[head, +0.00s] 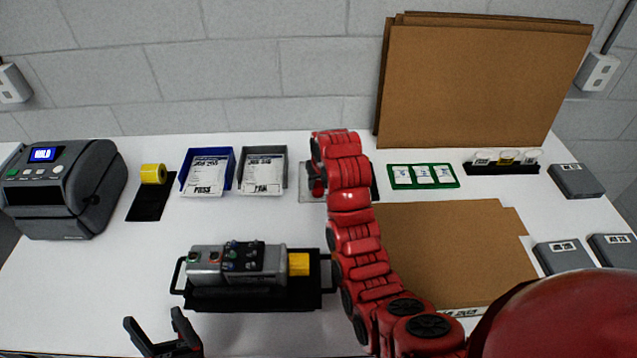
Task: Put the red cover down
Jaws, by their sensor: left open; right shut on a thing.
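My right arm reaches from the lower right to the back middle of the table. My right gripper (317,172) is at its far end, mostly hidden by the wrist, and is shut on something. A small red piece (318,187), which looks like the red cover, shows just below it. It is over or on a light grey plate (306,196); I cannot tell whether it touches. A dark pad shows to the right of the arm. My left gripper (155,335) is open and empty at the front left edge, in front of the grey device (210,266) on its black tray (235,299).
A blue bin (228,165) and a grey bin (283,178) stand just left of the gripper. A green tray (423,185) is to its right. A cardboard sheet (450,245) lies right of the arm.

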